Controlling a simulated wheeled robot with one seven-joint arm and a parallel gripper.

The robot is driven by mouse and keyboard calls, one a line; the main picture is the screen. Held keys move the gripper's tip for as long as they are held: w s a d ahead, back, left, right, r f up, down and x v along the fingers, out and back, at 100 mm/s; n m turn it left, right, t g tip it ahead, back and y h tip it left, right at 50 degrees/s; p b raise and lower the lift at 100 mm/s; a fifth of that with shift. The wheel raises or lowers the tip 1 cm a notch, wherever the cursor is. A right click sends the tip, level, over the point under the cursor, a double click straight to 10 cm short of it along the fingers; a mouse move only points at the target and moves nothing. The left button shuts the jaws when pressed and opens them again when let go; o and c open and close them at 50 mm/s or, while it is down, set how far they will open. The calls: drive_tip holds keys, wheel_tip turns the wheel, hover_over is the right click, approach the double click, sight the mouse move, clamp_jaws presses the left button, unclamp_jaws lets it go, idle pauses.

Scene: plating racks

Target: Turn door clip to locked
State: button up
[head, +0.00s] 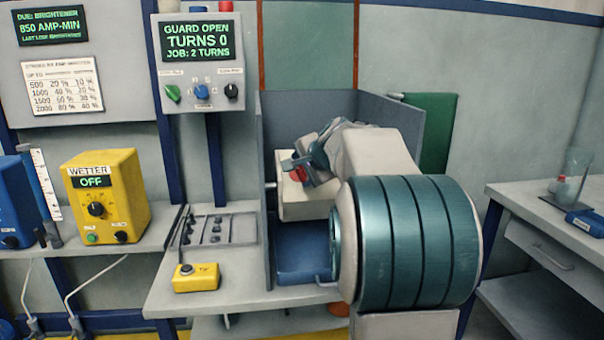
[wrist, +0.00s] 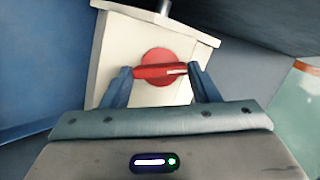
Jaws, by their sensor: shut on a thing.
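The door clip is a red round knob with a red bar handle (wrist: 160,71) on the face of a cream box (wrist: 120,62). In the wrist view the bar lies roughly level across the knob, with a pale mark toward its right end. My gripper (wrist: 164,74) is shut on the bar, one blue finger at each end. In the head view the red clip (head: 298,174) shows beside my gripper (head: 290,163), partly hidden by it. The cream box (head: 297,208) sits inside a grey-walled bay, its right part hidden behind my arm.
A display panel (head: 198,42) above reads "GUARD OPEN, TURNS 0, JOB: 2 TURNS". The grey bay wall (head: 266,235) stands close left of the box, and a blue tray (head: 302,258) lies below. A yellow button box (head: 197,278) sits on the front shelf. A green panel (head: 434,130) is at right.

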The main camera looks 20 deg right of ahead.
drive_tip(key=shift+f+m+t+b, duration=0.1)
drive_tip(key=shift+m+t+b, duration=0.55)
drive_tip(key=shift+m, duration=1.45)
drive_tip(key=o, duration=1)
drive_tip(key=shift+s, duration=0.1)
drive_tip(key=p+v, duration=0.1)
drive_tip(key=v, duration=1.2)
drive_tip(key=shift+s+r, duration=0.25)
drive_tip(key=shift+s, duration=0.1)
